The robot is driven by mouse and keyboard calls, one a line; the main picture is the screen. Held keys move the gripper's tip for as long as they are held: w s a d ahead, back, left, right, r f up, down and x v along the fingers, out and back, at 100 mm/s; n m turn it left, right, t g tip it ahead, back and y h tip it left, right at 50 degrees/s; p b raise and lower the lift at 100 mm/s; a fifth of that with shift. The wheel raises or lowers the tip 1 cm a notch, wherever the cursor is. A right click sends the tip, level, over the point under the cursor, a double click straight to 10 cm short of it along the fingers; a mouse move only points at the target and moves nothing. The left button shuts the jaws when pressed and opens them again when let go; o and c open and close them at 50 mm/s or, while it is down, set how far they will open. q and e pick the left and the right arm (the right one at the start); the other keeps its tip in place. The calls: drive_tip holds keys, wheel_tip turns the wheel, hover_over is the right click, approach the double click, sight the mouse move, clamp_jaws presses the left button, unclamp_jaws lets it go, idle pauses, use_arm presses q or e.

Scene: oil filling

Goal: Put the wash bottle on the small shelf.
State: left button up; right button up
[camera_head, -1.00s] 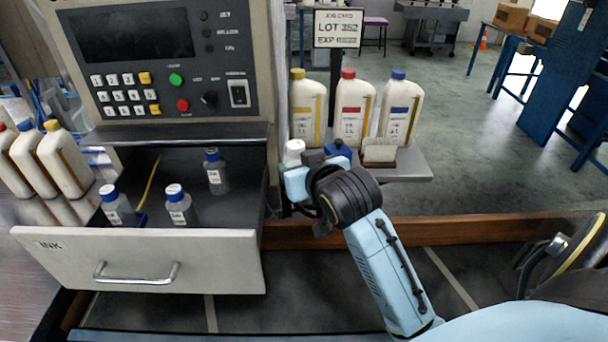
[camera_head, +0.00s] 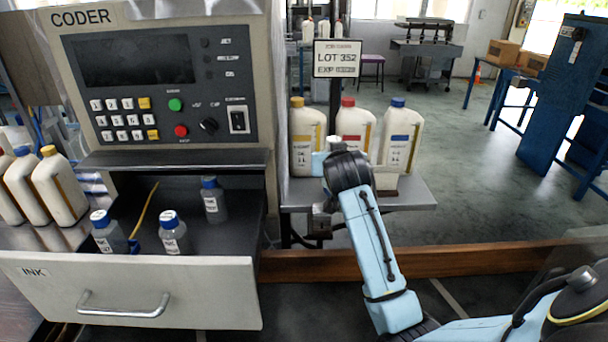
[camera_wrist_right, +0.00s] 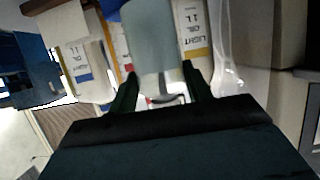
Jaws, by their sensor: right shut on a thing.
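The small shelf (camera_head: 412,194) stands right of the coder machine and bears three white oil bottles. My right gripper (camera_wrist_right: 158,78) is shut on the wash bottle (camera_wrist_right: 152,35), a grey-blue cylinder between its two dark fingers in the right wrist view. In the head view my dark wrist is in front of the shelf and the red-labelled bottle, and hides the fingers and most of the wash bottle. A small white piece beside the wrist may be its top. I cannot tell whether the wash bottle touches the shelf. My left gripper is out of view.
The yellow-capped (camera_head: 307,135), red-capped (camera_head: 355,127) and blue-capped (camera_head: 400,135) bottles line the shelf's back. A pale block stands near its front. The shelf's right end is bare. The open ink drawer (camera_head: 130,290) holds small bottles. A lot sign (camera_head: 337,58) stands behind.

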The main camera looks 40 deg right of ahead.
drive_tip(key=w+a, duration=0.2)
drive_tip(key=w, duration=0.6)
drive_tip(key=f, duration=0.2)
drive_tip(key=f+b, duration=0.1)
drive_tip(key=f, duration=0.1)
drive_tip(key=f+b, duration=0.1)
drive_tip(key=f, duration=0.2)
drive_tip(key=shift+w+a, duration=0.15)
drive_tip(key=shift+a, duration=0.1)
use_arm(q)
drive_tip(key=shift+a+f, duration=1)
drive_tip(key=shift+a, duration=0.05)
use_arm(e)
drive_tip(key=shift+w, duration=0.15)
drive_tip(key=o, duration=1.1)
drive_tip(key=shift+f, duration=0.15)
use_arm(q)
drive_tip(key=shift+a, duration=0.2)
